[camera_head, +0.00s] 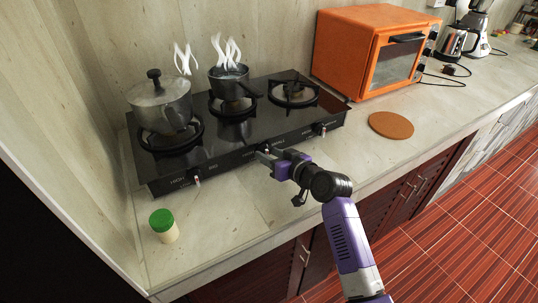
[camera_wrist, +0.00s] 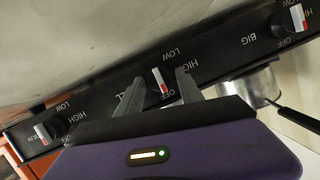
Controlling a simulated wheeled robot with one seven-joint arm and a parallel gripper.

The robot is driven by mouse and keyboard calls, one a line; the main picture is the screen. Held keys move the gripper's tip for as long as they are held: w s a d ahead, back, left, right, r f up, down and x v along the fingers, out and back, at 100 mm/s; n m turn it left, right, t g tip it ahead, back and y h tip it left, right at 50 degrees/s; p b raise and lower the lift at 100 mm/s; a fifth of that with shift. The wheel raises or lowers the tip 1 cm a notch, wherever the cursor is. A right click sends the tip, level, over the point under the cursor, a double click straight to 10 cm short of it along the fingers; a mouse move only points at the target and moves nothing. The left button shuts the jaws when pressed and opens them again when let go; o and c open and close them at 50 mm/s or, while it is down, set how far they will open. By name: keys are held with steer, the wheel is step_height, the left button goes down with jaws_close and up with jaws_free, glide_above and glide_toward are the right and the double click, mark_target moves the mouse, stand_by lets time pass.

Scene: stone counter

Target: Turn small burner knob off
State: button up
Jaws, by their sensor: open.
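The black gas stove (camera_head: 215,150) has three knobs along its front panel. In the wrist view the middle knob (camera_wrist: 160,82), with a white and red mark, sits between the open fingers of my gripper (camera_wrist: 159,76); contact cannot be told. The label beside it is partly hidden by a finger. The left knob (camera_head: 197,181) and right knob (camera_head: 318,128) stand clear. In the wrist view, "BIG" is printed near the right-hand knob (camera_wrist: 297,18).
A lidded pot (camera_head: 161,103) is on the left burner and a saucepan (camera_head: 229,80) on the middle one, with steam above. The right burner (camera_head: 294,93) is empty. An orange oven (camera_head: 372,50), a round board (camera_head: 391,125) and a green-capped jar (camera_head: 163,226) stand nearby.

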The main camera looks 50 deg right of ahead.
steer(key=v, duration=0.6)
steer(key=shift+s+f+b, duration=0.1)
steer(key=shift+s+b, duration=0.05)
steer(key=shift+b, duration=0.2)
steer(key=shift+s+a+r, duration=0.1)
steer(key=shift+s+r, duration=0.15)
steer(key=shift+s, duration=0.25)
steer(key=shift+r, duration=0.15)
step_height(320, 180, up, 4)
steer(key=s+d+m+t+h, duration=0.1)
steer(key=s+d+m+h, duration=0.1)
steer(key=s+h, duration=0.15)
steer(key=s+a+f+n+y, duration=0.3)
steer(key=s+a+n+y, duration=0.2)
steer(key=s+a, duration=2)
steer(key=s+n, duration=0.1)
steer(key=s, duration=0.3)
steer(key=shift+a+g+y, duration=0.3)
steer(key=shift+a+y, duration=0.05)
